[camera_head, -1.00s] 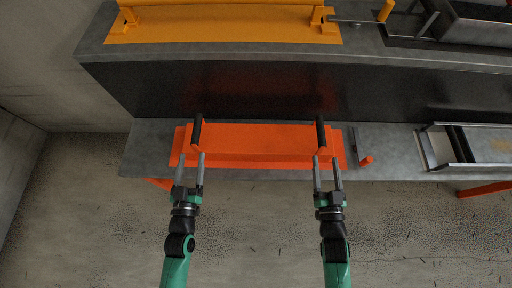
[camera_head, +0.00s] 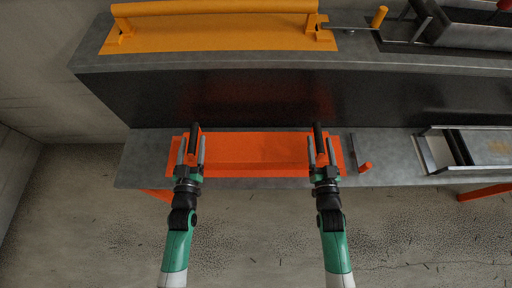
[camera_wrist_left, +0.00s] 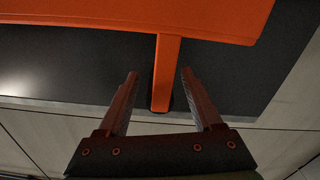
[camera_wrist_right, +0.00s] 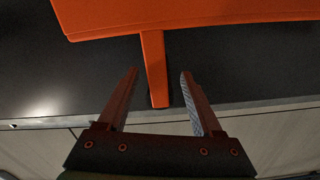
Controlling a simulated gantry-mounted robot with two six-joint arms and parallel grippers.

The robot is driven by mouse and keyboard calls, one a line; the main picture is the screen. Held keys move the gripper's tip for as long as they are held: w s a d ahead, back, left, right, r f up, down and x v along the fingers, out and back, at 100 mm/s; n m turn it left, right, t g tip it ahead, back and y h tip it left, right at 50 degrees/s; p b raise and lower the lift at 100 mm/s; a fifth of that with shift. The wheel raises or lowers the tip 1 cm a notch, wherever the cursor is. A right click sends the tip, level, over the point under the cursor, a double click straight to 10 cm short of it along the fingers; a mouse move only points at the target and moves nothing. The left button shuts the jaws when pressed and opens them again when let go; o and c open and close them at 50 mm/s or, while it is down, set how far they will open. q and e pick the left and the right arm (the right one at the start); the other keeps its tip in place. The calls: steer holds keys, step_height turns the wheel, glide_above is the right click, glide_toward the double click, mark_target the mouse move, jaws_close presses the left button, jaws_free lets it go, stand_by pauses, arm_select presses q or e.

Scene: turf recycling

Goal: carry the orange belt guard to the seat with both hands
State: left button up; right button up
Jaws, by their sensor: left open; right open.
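The orange belt guard (camera_head: 258,150) lies on the grey lower ledge, with a dark-topped handle near each end. My left gripper (camera_head: 192,144) is open, its fingers on either side of the left handle (camera_head: 195,129). My right gripper (camera_head: 321,144) is open, its fingers on either side of the right handle (camera_head: 318,130). The left wrist view shows an orange handle bar (camera_wrist_left: 166,72) between open fingers, apart from both. The right wrist view shows the other bar (camera_wrist_right: 154,68) likewise between open fingers. No part is clearly identifiable as the seat.
A yellow plate with a roller (camera_head: 218,32) stands on the upper deck behind, above a dark vertical panel (camera_head: 250,95). The floor in front is clear.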

arm_select(q)
steer(key=shift+w, duration=1.35)
arm_select(e)
steer(key=shift+w, duration=1.35)
arm_select(q)
jaws_close()
arm_select(e)
jaws_close()
